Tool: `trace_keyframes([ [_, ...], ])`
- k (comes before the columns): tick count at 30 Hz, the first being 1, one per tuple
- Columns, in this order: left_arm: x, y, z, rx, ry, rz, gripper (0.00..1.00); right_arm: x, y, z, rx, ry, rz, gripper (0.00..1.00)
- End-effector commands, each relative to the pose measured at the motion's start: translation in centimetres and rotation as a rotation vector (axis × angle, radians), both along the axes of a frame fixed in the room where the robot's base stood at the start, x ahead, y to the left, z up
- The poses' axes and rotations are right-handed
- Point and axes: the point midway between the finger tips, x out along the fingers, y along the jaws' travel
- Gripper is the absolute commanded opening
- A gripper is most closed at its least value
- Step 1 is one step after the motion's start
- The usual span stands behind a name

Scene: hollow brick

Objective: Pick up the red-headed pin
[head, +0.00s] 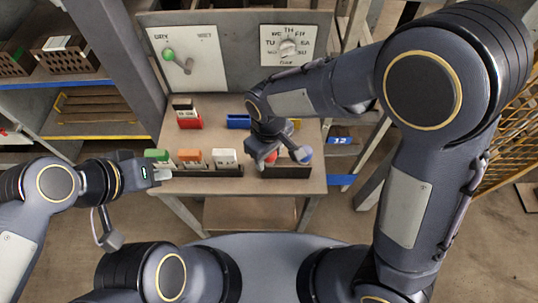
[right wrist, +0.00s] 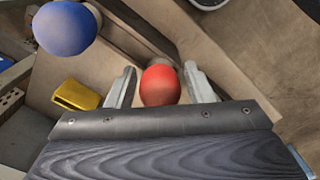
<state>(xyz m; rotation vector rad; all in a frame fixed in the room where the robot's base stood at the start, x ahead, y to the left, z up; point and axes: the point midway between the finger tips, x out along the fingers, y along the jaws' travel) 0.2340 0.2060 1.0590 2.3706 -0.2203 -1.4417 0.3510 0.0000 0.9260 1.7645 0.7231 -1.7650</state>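The red-headed pin (right wrist: 159,87) shows in the right wrist view as a round red head between the two fingers of my right gripper (right wrist: 160,70). The fingers are apart, with a gap on each side of the head. In the head view the red head (head: 272,157) is mostly hidden by my right gripper (head: 281,157), which is over the dark rack (head: 288,173) at the table's front. The pin's shaft is hidden.
A blue ball head (right wrist: 64,28) stands close left of the red one. A yellow piece (right wrist: 76,95) lies nearby. A panel with dials (head: 187,58) stands behind.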

Motion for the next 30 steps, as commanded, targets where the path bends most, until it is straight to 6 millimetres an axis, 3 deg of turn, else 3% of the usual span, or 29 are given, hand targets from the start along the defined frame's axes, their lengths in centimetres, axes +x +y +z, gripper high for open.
trace_keyframes([
  [2,0.0,0.0,0.0,0.0,0.0,0.0,0.0,0.0,0.0,0.0,0.0,0.0,0.0,0.37],
  [9,0.0,0.0,0.0,0.0,0.0,0.0,0.0,0.0,0.0,0.0,0.001,-0.001,0.0,0.06],
  [17,0.0,0.0,0.0,0.0,0.0,0.0,0.0,0.1,0.1,0.5,0.003,-0.003,0.0,0.04],
  [30,0.0,0.0,-0.3,0.0,0.0,0.0,0.0,0.1,0.1,8.3,0.006,-0.004,0.0,0.04],
])
